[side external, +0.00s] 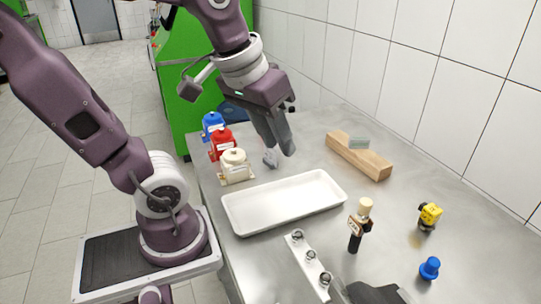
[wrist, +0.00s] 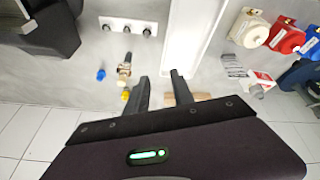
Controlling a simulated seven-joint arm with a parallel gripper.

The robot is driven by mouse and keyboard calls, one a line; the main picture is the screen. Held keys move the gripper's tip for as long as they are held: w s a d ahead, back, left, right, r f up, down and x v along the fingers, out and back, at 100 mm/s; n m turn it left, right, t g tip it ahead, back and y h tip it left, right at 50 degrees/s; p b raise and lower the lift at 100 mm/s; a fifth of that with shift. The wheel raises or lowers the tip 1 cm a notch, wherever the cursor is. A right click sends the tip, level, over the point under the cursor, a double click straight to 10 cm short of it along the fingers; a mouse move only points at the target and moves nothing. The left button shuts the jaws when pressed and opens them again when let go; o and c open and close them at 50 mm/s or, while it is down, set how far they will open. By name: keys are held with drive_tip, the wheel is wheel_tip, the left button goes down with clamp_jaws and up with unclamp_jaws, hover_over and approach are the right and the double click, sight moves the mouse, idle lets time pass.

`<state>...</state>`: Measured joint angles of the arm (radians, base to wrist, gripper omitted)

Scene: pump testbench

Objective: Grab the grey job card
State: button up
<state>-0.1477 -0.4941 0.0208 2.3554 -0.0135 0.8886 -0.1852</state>
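A small grey card with printed lines (wrist: 234,66) lies on the metal bench in the wrist view, between the white tray and the pumps. It looks like the grey job card. In the side view a small grey piece (side external: 270,158) shows just below my gripper, probably the same card, partly hidden. My gripper (side external: 280,149) hangs above the bench near the cream pump, fingers pointing down. In the wrist view my gripper (wrist: 160,78) has its two fingers apart with nothing between them; the card is off to their right.
A white tray (side external: 235,221) lies in front. Cream (side external: 235,167), red (side external: 222,143) and blue (side external: 212,124) pumps stand left. A white-and-red card (wrist: 262,79) lies beside the grey one. Valve parts (side external: 357,228) stand right.

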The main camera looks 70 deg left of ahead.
drive_tip(key=w+a+f+n+g, duration=0.1)
drive_tip(key=w+a+n, duration=0.3)
drive_tip(key=w+a, duration=0.2)
drive_tip(key=n+g, duration=0.3)
drive_tip(key=n, duration=0.9)
approach(271, 160)
drive_tip(key=shift+h, duration=0.3)
drive_tip(key=f, duration=0.4)
drive_tip(key=a+f, duration=0.1)
drive_tip(key=f, duration=0.1)
drive_tip(key=shift+w+f, duration=0.15)
drive_tip(key=shift+f, duration=0.5)
clamp_jaws()
